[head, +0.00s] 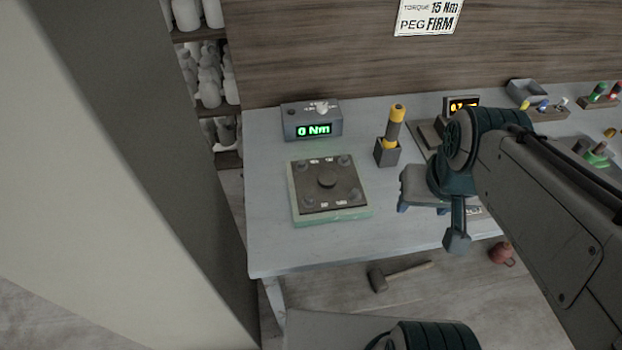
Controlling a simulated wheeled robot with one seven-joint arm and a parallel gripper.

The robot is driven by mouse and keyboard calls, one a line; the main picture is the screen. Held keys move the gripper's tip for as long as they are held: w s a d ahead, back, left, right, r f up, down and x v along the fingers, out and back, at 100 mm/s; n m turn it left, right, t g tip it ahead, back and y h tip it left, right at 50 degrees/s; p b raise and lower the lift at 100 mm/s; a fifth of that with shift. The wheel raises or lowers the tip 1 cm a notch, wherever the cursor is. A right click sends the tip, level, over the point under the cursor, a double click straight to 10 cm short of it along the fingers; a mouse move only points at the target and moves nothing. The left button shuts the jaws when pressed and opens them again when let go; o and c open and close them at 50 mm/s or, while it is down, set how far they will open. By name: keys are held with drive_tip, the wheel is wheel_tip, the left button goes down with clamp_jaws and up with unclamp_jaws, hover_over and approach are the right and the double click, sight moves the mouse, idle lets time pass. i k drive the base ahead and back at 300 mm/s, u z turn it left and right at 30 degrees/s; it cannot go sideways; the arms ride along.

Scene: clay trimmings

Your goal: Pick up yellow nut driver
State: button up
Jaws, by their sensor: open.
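The yellow nut driver (396,116) has a yellow top and a dark grey band. It stands upright in a dark square holder (387,153) near the middle of the table, with yellow also showing just above the holder. My gripper (432,208) is open, to the right of the holder and nearer the table's front edge. It is apart from the driver. My arm's teal joint and links partly cover the gripper, and its fingers are hard to make out. I see nothing between them.
A torque display (314,121) reads 0 Nm at the table's back left. A dark plate on a green base (330,216) lies in front of it. Another lit display (463,104) stands right of the driver. A mallet (400,275) lies below the table edge.

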sight(398, 110)
drive_tip(key=k, duration=1.25)
drive_tip(key=z, duration=0.7)
drive_tip(key=i, duration=1.3)
drive_tip(key=u, duration=0.75)
drive_tip(key=i, duration=0.45)
drive_tip(key=u, duration=0.45)
